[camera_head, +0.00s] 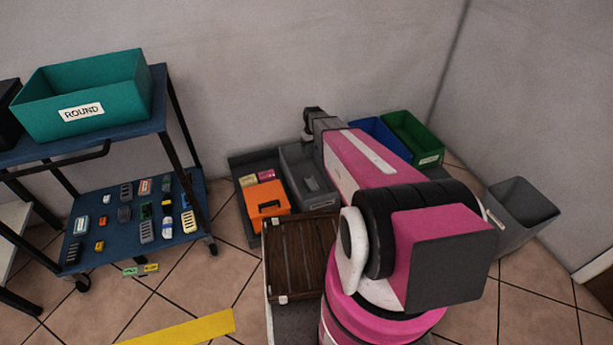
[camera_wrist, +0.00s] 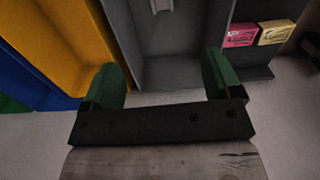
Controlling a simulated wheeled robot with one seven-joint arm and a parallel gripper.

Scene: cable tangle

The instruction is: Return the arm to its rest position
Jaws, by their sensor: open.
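My arm (camera_head: 375,160) is magenta, black and white and reaches away from my body toward the back wall, over the bins. My gripper (camera_head: 311,122) is at its far end, small and dark. In the wrist view my gripper (camera_wrist: 161,72) shows two green fingers spread wide apart with nothing between them. Beyond the fingers is a grey bin (camera_wrist: 178,72) with a light grey piece (camera_wrist: 161,6) inside. The same grey bin (camera_head: 296,160) shows in the head view below the gripper. I cannot tell the exact height of the gripper above it.
A yellow bin (camera_wrist: 68,35) stands beside the grey one. Blue (camera_head: 372,131) and green (camera_head: 415,130) bins, an orange case (camera_head: 267,202), a slatted brown crate (camera_head: 296,256) and a grey waste bin (camera_head: 520,212) surround my arm. A blue cart (camera_head: 150,190) stands left; floor between is mostly clear.

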